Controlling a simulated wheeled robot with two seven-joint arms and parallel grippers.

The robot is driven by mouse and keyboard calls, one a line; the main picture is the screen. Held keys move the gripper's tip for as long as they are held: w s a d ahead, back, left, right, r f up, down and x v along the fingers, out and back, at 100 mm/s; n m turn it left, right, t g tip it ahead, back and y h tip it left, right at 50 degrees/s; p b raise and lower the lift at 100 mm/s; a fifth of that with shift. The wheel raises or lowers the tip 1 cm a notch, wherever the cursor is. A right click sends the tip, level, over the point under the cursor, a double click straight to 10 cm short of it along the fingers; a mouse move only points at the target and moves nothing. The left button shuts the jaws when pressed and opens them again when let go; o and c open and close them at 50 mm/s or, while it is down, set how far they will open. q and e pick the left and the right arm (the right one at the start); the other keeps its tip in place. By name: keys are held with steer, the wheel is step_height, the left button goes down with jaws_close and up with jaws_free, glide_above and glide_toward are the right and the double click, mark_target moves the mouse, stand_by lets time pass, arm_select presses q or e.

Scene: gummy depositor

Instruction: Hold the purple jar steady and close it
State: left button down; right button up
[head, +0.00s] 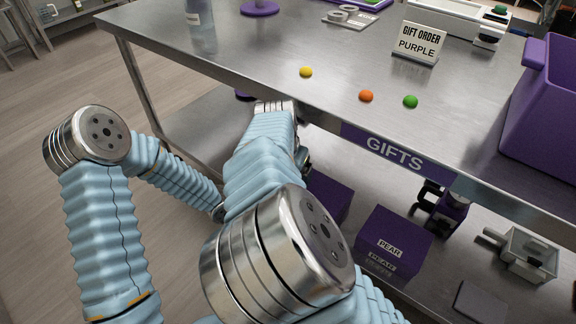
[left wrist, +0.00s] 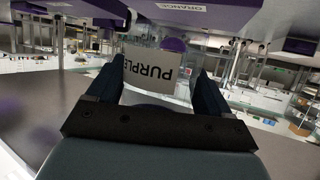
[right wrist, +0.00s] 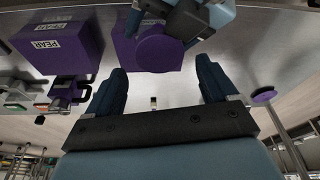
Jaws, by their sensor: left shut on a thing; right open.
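In the left wrist view my left gripper (left wrist: 158,95) is shut on a jar (left wrist: 150,75) whose white label reads PURPLE, upside down in that picture. A round purple part (left wrist: 174,45) shows just beyond the label; I cannot tell whether it is the jar's lid. In the right wrist view my right gripper (right wrist: 160,75) is open with nothing between its fingers. My left gripper (right wrist: 185,18) shows at its top, beside a round purple disc (right wrist: 158,52), perhaps on the jar. In the head view my arms and the table hide both grippers and the jar.
A steel table (head: 260,50) carries yellow (head: 306,72), orange (head: 366,96) and green (head: 411,101) gummies, a PURPLE order sign (head: 417,43) and a purple bin (head: 545,110). Purple PEAR boxes (head: 393,240) stand on the lower shelf. Another purple disc (right wrist: 263,94) lies to the right.

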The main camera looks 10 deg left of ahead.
steer(key=shift+x, duration=2.2)
steer(key=c, duration=1)
steer(key=shift+o, duration=0.2)
steer(key=m, duration=0.3)
steer(key=m+g+h, duration=0.1)
steer(key=m, duration=0.2)
steer(key=shift+w+a+m, duration=0.1)
steer(key=shift+a+m, duration=0.1)
steer(key=shift+m, duration=0.1)
steer(key=o, duration=1.2)
steer(key=shift+c, duration=0.2)
